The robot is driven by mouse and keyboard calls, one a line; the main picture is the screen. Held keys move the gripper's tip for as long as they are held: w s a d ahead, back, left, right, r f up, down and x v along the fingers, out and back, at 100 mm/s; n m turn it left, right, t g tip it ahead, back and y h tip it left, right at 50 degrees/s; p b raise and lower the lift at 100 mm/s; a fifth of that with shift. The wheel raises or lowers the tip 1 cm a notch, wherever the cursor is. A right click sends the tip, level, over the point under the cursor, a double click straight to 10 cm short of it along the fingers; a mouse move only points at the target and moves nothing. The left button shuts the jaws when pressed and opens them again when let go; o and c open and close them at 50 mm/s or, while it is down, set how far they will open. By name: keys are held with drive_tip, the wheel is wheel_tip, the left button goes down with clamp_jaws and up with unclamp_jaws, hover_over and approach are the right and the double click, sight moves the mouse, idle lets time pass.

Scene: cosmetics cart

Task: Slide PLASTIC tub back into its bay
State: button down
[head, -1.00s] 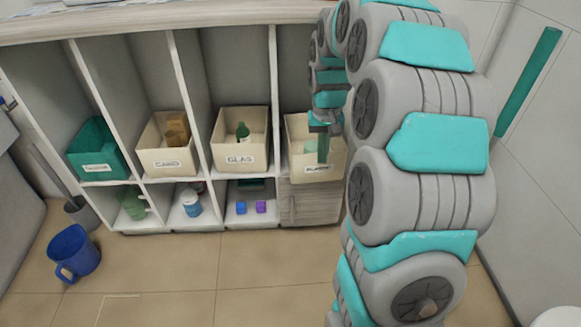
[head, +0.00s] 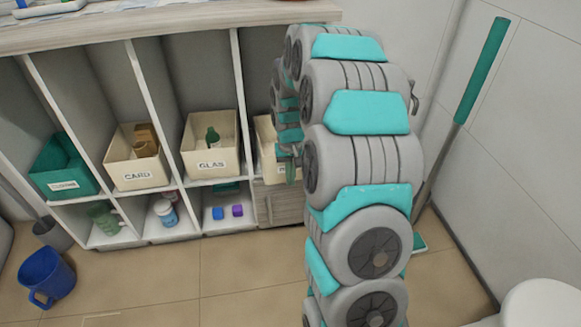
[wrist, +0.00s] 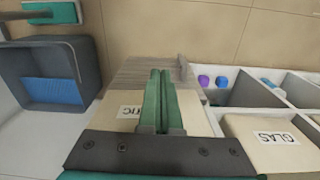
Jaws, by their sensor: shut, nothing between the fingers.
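The cream PLASTIC tub (head: 264,142) is in the upper row, right of the GLAS tub, with most of its front hidden behind my arm in the head view. In the wrist view the PLASTIC tub (wrist: 112,112) lies under my gripper, its label ending "TIC" upside down and partly covered. My gripper (wrist: 160,72) has its green fingers together and empty, over the tub's front; whether they touch it I cannot tell. In the head view my gripper (head: 291,171) shows in front of the tub. How far the tub sticks out is not clear.
The GLAS tub (head: 212,168), CARD tub (head: 138,176) and a green tub (head: 65,187) stand to the left. A wooden front (head: 280,203) is below the PLASTIC tub. A grey bin (wrist: 88,75) shows in the wrist view.

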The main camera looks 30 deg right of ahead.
drive_tip(key=shift+w+d+r, duration=0.1)
drive_tip(key=shift+w+d, duration=0.2)
drive_tip(key=shift+w, duration=0.65)
drive_tip(key=shift+w+d, duration=0.3)
drive_tip(key=shift+w, duration=0.65)
drive_tip(key=shift+w+d, duration=0.35)
drive_tip(key=shift+w, duration=0.6)
drive_tip(key=shift+w+d, duration=0.3)
drive_tip(key=shift+w, duration=0.7)
drive_tip(key=shift+w+d, duration=0.35)
drive_tip(key=shift+w, duration=0.6)
drive_tip(key=s+a+r+n, duration=0.1)
drive_tip(key=s+a+r, duration=0.3)
drive_tip(key=s, duration=1)
drive_tip(key=s+a+r+n+g, duration=0.1)
drive_tip(key=s+a+r, duration=0.3)
drive_tip(key=s+a, duration=0.4)
drive_tip(key=s+a+r+n, duration=0.1)
drive_tip(key=s+a+r, duration=0.4)
drive_tip(key=s, duration=1.6)
drive_tip(key=shift+a+n+g+b, duration=0.4)
drive_tip(key=shift+a, duration=0.05)
